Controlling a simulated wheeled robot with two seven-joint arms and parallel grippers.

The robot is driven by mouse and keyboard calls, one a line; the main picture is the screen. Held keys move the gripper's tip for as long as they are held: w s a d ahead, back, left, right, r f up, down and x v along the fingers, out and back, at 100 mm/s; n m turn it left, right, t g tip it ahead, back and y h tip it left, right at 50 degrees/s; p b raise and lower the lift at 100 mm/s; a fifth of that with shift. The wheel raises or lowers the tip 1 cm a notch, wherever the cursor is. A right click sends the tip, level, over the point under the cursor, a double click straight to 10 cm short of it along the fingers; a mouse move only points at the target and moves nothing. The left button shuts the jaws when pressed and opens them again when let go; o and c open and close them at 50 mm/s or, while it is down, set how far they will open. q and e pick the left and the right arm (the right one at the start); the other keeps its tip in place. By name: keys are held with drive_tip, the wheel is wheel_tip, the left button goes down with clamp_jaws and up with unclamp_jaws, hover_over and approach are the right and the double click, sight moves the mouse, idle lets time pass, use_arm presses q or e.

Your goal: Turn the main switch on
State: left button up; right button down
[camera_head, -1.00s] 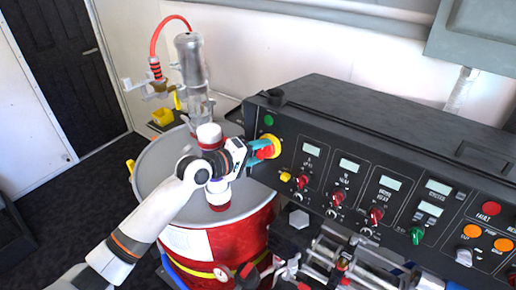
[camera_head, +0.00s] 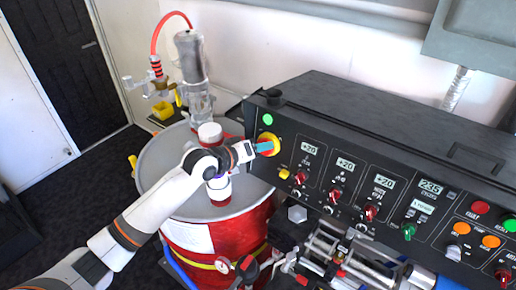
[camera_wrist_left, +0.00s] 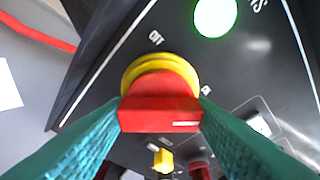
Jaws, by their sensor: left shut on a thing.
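The main switch (camera_head: 275,142) is a red knob on a yellow ring at the left end of the black control panel. In the left wrist view the red knob (camera_wrist_left: 160,104) sits between the two teal fingers, its white mark toward the lower right of the bar. My left gripper (camera_head: 265,147) is shut on the knob from the front, a finger on each side. The green lamp (camera_head: 267,119) above the switch is lit, and it shows bright in the left wrist view (camera_wrist_left: 215,15). My right gripper is not in view.
The panel displays (camera_head: 309,149) are lit with numbers. Red knobs (camera_head: 334,194) and a yellow button (camera_head: 284,174) sit right of and below the switch. A red drum (camera_head: 190,262) stands below my left arm, with a clear cylinder (camera_head: 190,60) behind it.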

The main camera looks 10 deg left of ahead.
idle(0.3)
use_arm(q)
drive_tip(key=o, duration=1)
drive_tip(key=shift+b+v, duration=1.8)
drive_tip(key=shift+v, duration=4.25)
drive_tip(key=shift+f, duration=0.15)
